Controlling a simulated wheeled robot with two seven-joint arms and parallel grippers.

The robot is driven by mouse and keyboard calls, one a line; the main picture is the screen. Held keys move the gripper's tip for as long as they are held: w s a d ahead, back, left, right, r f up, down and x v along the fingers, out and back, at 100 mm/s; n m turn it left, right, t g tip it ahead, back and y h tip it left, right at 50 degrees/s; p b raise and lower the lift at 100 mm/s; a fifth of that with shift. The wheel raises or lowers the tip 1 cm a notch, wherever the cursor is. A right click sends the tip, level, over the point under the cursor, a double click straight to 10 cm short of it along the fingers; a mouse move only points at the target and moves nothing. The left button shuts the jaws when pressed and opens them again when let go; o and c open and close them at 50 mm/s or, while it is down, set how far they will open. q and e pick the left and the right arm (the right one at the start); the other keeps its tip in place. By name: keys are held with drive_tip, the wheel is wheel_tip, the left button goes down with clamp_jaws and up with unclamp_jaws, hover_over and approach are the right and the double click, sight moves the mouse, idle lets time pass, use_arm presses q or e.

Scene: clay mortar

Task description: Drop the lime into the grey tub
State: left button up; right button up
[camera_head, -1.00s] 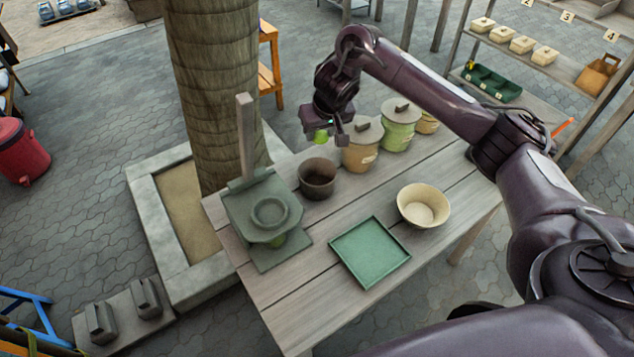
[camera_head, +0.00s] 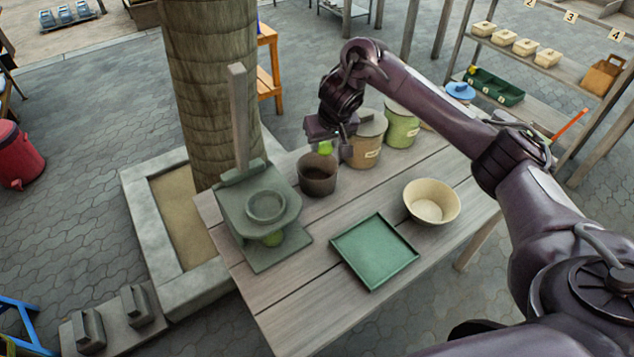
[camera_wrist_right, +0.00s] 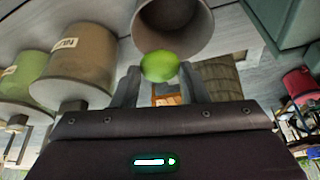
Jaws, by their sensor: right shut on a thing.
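The lime (camera_head: 325,147) is a small bright green fruit, held in my right gripper (camera_head: 329,148). In the right wrist view the lime (camera_wrist_right: 160,67) sits between the two fingertips, which are shut on it. The grey tub (camera_head: 317,182) is a dark grey-brown, open round pot on the wooden table. The lime hangs above the tub's back rim, apart from it as far as I can tell. In the right wrist view the tub (camera_wrist_right: 172,28) opens just beyond the lime. My left gripper is out of view.
A lidded tan jar (camera_head: 364,150) and a green jar (camera_head: 402,125) stand close to the right of the tub. A grey-green press (camera_head: 262,215) stands left of it. A green tray (camera_head: 374,251) and cream bowl (camera_head: 432,203) are in front. A tree trunk (camera_head: 213,90) rises behind.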

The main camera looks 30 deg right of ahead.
drive_tip(key=o, duration=1.1)
drive_tip(key=shift+o, duration=0.2)
drive_tip(key=p+v, duration=0.5)
drive_tip(key=v, duration=0.3)
drive_tip(key=shift+f, duration=0.1)
